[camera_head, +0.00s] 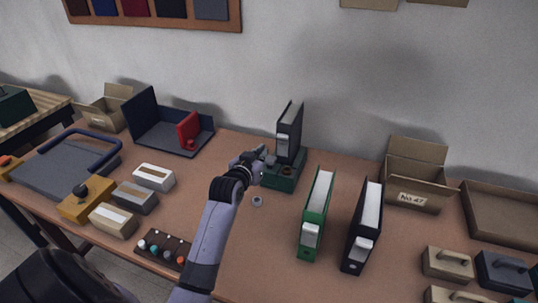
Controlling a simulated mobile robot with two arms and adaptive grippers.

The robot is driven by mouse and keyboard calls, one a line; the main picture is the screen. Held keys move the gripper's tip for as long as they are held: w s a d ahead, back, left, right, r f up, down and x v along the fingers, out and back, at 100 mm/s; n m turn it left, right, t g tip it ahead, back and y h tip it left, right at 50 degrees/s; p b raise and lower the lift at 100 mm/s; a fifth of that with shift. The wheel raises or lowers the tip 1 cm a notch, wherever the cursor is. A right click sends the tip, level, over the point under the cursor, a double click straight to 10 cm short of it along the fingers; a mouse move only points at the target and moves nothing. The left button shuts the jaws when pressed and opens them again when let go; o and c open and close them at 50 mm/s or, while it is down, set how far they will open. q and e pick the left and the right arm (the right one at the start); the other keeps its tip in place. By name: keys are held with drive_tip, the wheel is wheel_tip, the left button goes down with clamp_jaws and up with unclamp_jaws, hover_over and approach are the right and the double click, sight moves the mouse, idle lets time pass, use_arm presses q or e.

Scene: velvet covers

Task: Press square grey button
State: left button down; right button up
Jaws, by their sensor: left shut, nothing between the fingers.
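My left gripper (262,160) is shut and empty. It is at the left end of a dark green base (285,183), in which a dark binder (289,132) stands upright. I cannot tell whether the fingertips touch the base. I cannot clearly make out a square grey button; the gripper covers part of the base's left end. My right gripper is not in view.
A green binder (317,212) and a black binder (363,225) stand to the right. Small boxes (154,177) and a dark panel with coloured knobs (165,248) are at the left. A cardboard box (415,175) is at the back right. The table (262,240) is bare in front of the gripper.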

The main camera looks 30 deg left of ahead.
use_arm(q)
hover_over(270, 160)
drive_tip(key=s, duration=0.2)
drive_tip(key=f, duration=0.3)
drive_tip(key=p, duration=0.1)
drive_tip(key=shift+w+d+f, duration=0.25)
drive_tip(key=shift+w+f, duration=0.1)
drive_tip(key=shift+f, duration=0.05)
drive_tip(key=shift+s+f, duration=0.1)
drive_tip(key=shift+f, duration=0.8)
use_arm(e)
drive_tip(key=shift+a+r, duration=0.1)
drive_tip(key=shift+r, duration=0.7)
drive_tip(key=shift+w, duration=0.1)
